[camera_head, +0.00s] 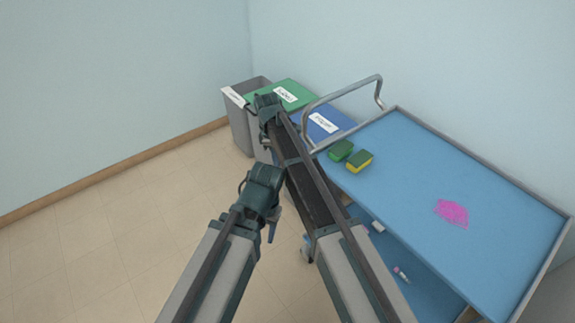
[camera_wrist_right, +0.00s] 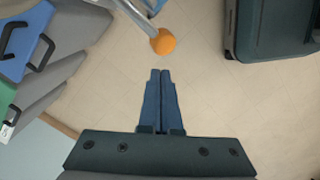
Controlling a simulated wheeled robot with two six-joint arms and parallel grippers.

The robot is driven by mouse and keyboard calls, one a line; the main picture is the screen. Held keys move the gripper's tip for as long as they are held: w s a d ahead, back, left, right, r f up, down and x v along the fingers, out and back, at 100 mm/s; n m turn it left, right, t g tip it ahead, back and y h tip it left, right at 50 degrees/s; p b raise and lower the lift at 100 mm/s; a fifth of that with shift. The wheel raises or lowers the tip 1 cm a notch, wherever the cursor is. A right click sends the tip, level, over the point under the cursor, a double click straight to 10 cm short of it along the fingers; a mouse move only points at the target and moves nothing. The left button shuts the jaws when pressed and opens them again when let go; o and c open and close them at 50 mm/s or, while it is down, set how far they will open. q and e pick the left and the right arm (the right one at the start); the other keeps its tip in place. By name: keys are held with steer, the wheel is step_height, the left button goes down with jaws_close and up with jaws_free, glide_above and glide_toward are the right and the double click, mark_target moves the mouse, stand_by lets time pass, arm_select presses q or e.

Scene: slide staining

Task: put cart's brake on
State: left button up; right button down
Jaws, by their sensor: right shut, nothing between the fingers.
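The cart (camera_head: 410,165) has a blue top and a metal push handle (camera_head: 342,95) at its far left end. In the right wrist view, an orange knob (camera_wrist_right: 163,42) sits on the end of a metal rod (camera_wrist_right: 138,14). My right gripper (camera_wrist_right: 160,72) is shut and empty, its blue fingertips just short of the knob in that picture; no contact shows. In the head view the right gripper (camera_head: 272,236) shows as a small bluish tip left of the cart. The knob is hidden there behind my arms. My left gripper's fingers cannot be made out.
Bins with a green lid (camera_head: 290,92) and a blue lid (camera_head: 325,121) stand beyond the handle by the wall. Two sponges (camera_head: 341,150) (camera_head: 359,162) and a pink patch (camera_head: 452,213) lie on the cart top. The floor (camera_head: 110,230) at left is clear.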

step_height(320, 180, up, 13)
steer(key=a+p, duration=0.1)
steer(key=p, duration=1.1)
steer(key=shift+w, duration=0.15)
steer(key=shift+a, duration=0.1)
steer(key=s+d+m+t+y, duration=0.1)
steer(key=s+d+m, duration=1.4)
steer(key=s+d, duration=0.55)
steer(key=s+a+n+g+h, duration=0.1)
steer(key=s+a+n, duration=0.2)
steer(key=s+a, duration=0.4)
steer(key=a, duration=0.4)
steer(key=shift+n, duration=0.3)
